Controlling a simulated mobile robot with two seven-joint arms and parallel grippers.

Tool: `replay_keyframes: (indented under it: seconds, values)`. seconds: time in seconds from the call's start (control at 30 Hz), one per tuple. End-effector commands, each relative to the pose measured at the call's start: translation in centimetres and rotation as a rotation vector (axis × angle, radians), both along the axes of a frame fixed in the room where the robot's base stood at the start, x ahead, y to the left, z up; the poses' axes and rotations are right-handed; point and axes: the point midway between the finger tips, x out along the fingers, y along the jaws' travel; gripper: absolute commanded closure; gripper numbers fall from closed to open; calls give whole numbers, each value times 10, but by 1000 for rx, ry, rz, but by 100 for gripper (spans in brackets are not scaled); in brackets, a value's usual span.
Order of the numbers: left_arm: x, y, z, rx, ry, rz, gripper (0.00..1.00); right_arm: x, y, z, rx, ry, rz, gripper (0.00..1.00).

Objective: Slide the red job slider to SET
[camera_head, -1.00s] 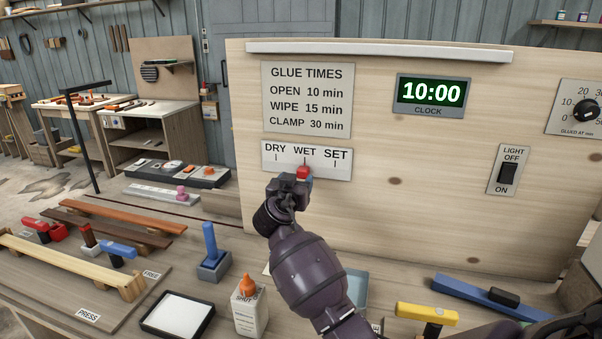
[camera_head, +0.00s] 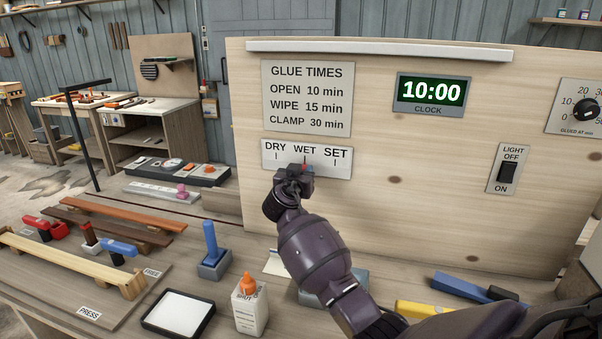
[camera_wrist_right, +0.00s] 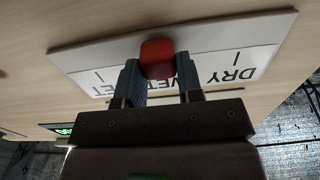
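The red job slider (camera_head: 304,167) stands at about the WET mark on the white DRY–WET–SET plate (camera_head: 338,168), which is fixed to the upright wooden panel. My right gripper (camera_head: 300,172) is at the slider from below and hides most of it in the head view. In the right wrist view the red knob (camera_wrist_right: 157,58) sits between the two fingertips of the right gripper (camera_wrist_right: 158,78), with one finger close along each side. I cannot tell whether the fingers press on it. The plate's lettering (camera_wrist_right: 232,75) appears upside down there. My left gripper is not in view.
The panel also holds a glue times sign (camera_head: 307,99), a clock (camera_head: 431,93), a light switch (camera_head: 508,171) and a dial (camera_head: 584,108). On the bench below are a glue bottle (camera_head: 249,308), a white tray (camera_head: 178,314) and a blue-handled tool (camera_head: 210,243). The panel around the plate is flat and clear.

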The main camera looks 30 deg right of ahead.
Motion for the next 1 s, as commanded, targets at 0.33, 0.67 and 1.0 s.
replay_keyframes:
  seconds: [0.33, 0.67, 1.0]
  values:
    - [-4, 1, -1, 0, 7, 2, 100, -5, -4, -1, 1, 1, -1, 100]
    - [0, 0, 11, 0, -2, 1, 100, -55, -47, 0, 3, 1, -2, 100]
    - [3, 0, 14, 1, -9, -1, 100, -69, -59, -1, 0, 1, -3, 100]
